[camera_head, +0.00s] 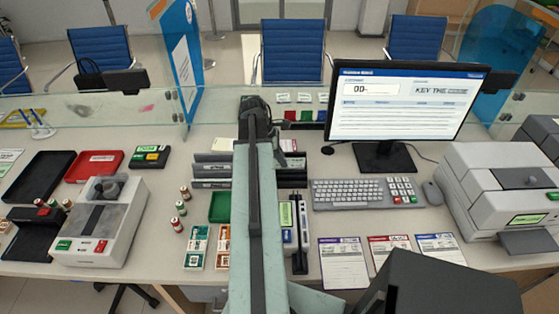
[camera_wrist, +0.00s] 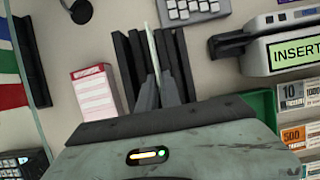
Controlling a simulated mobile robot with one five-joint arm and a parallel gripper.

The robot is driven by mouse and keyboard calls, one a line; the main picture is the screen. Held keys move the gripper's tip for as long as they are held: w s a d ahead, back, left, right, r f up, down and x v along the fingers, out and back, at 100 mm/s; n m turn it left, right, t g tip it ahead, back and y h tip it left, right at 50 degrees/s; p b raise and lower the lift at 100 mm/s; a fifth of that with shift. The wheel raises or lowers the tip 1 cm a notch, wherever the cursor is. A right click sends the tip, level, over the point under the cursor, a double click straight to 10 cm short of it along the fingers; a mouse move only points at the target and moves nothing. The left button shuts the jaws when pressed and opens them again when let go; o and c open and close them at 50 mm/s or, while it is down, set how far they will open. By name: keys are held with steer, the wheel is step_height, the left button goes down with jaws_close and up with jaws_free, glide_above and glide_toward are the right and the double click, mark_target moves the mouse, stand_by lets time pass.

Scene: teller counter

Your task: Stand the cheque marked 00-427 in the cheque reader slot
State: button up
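My gripper (camera_wrist: 159,78) is at the dark rack (camera_wrist: 181,65) of upright dividers. Its two fingers are close together on the edge of a thin pale cheque (camera_wrist: 151,45) standing upright among the dividers. The number on it cannot be read from this angle. The rack (camera_head: 208,183) also shows in the head view, left of my arm; my arm hides part of it and the gripper. The cheque reader (camera_head: 287,240), right of my arm, has a dark slot beside it and a small green display. In the wrist view the reader (camera_wrist: 302,32) displays "INSERT".
A monitor (camera_head: 405,105) reading "00-" and a keyboard (camera_head: 350,193) stand right of my arm. Several slips lie in front, including a purple-headed one (camera_head: 343,265). A coin machine (camera_head: 100,225) and trays stand left. A glass screen (camera_head: 90,115) runs along the back.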

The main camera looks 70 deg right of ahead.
jaws_close()
steer(key=shift+r, duration=0.1)
step_height(320, 180, up, 12)
steer(key=p, duration=1.1)
steer(key=shift+f+p, duration=0.25)
steer(key=shift+p, duration=0.05)
stand_by(0.7)
